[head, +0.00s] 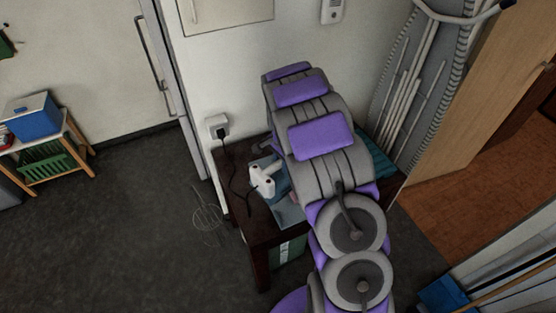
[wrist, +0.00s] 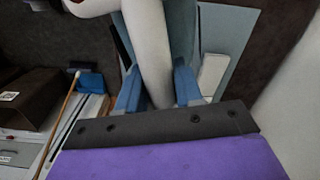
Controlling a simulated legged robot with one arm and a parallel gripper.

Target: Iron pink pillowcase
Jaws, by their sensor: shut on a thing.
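A white iron (head: 262,182) is over the dark brown table, partly hidden behind my arm in the head view. In the wrist view its white handle (wrist: 150,45) runs between the two blue fingers of my gripper (wrist: 158,92), which is shut on it. A pale blue surface (head: 288,214) lies beside and below the iron; it also shows in the wrist view (wrist: 228,35). Whether the iron touches the surface, I cannot tell.
The dark table (head: 262,228) stands against the wall. A black cord runs from the wall socket (head: 217,127) to the table. A folded ironing board (head: 415,75) leans at the right. A blue box (head: 32,116) sits on a stand at left.

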